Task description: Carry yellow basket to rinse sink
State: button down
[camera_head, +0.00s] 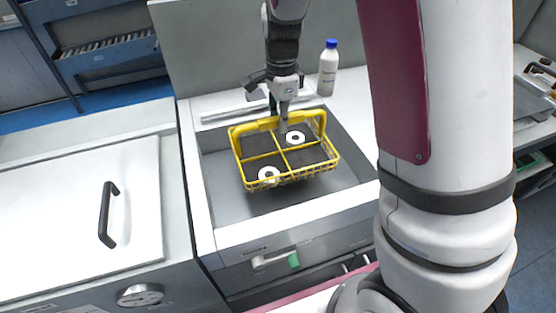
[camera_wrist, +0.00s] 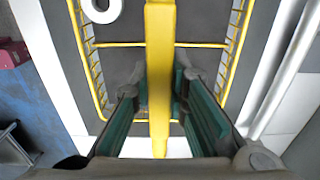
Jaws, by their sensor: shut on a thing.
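The yellow basket (camera_head: 241,158) hangs in or just above the recessed sink (camera_head: 205,180); I cannot tell whether it touches the bottom. It is divided into compartments, and two white rings lie in it: one ring (camera_head: 269,173) at the front left, another ring (camera_head: 295,137) at the back right. My gripper (camera_head: 284,122) is above the basket and shut on its yellow handle. In the wrist view the handle (camera_wrist: 160,60) runs between the two teal-padded fingers of my gripper (camera_wrist: 160,110), and one white ring shows at the top left.
A white bottle with a blue cap (camera_head: 328,70) stands behind the sink at the right. A white lid with a black handle (camera_head: 109,214) lies to the left. A green-tipped lever (camera_head: 292,260) is on the sink's front. My white arm covers much of the right side.

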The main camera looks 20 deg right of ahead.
aim_at(281, 151)
jog(key=shift+f, duration=4.7)
jog(key=c, duration=1.6)
grip_release()
jog(key=shift+o, duration=0.2)
